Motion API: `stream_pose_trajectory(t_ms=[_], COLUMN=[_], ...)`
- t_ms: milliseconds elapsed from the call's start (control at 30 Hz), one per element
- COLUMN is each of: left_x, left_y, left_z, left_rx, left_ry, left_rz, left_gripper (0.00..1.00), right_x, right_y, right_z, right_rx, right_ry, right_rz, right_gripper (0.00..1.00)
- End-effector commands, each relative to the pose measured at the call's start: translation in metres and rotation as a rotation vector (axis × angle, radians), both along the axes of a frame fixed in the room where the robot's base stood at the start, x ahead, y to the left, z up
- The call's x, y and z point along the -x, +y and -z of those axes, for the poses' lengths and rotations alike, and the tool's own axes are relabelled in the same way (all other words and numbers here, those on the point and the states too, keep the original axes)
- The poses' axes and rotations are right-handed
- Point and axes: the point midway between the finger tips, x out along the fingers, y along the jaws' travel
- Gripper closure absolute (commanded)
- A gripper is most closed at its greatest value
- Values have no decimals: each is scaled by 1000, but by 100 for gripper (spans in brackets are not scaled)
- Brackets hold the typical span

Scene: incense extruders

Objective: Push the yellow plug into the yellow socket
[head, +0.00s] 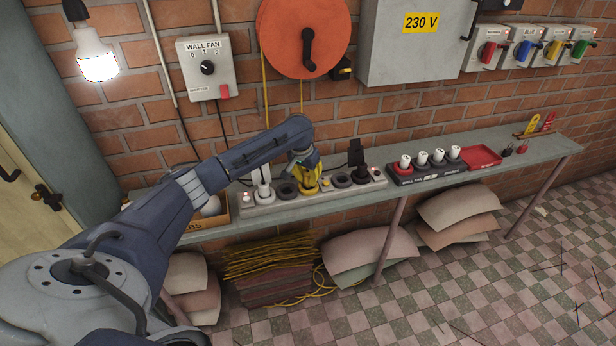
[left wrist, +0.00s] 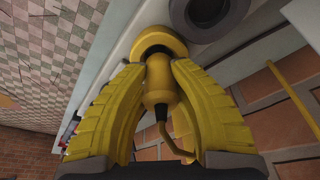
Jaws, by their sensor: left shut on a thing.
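My left gripper (head: 306,170) has yellow ribbed fingers and stands over the power strip (head: 262,208) on the shelf. In the left wrist view the fingers (left wrist: 158,88) are shut around the yellow plug (left wrist: 158,82), with its cord trailing back between them. The plug's front end points at the yellow socket (left wrist: 163,40), a round ring with a dark opening. The plug's front meets the opening there; I cannot tell how deep it sits. In the head view the fingers hide the plug and most of the socket. My right gripper is not in view.
A black rack (head: 440,169) with white pieces lies further right. A yellow cord hangs from the orange reel (head: 304,35).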

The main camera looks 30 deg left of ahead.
Motion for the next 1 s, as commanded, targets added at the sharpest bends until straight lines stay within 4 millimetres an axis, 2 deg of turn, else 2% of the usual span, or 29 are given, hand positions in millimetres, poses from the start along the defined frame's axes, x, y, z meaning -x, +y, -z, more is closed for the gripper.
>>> stream_pose_trajectory(t_ms=[1000], left_x=[0], left_y=[0], left_z=[18], left_rx=[0], left_ry=[1], left_rz=[1], left_gripper=[100], right_x=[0], right_y=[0], right_z=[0], right_rx=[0], right_ry=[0], right_rz=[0], right_gripper=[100])
